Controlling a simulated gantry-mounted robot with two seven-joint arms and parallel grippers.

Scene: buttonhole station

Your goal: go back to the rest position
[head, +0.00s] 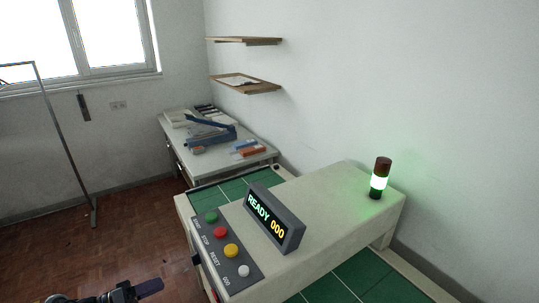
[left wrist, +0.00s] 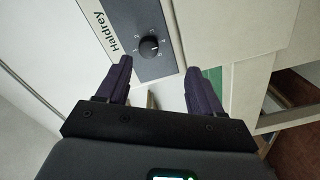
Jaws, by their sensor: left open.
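My left gripper (left wrist: 160,88) shows in the left wrist view with its two dark purple fingers apart and nothing between them. Beyond the fingers is the machine's pale housing with a dark dial panel marked "Haldrey" and a black knob (left wrist: 149,46). In the head view part of my left gripper (head: 148,288) shows at the bottom edge, left of the machine and apart from it. The buttonhole machine (head: 335,195) is cream, with a display (head: 272,217) reading "READY 000". My right gripper is out of view.
A control panel (head: 228,250) carries green, red, yellow and white buttons. A signal lamp (head: 380,178) glows green on the machine. A side table (head: 255,156) with tools stands behind, below two wall shelves (head: 245,41). Open wooden floor (head: 130,225) lies to the left.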

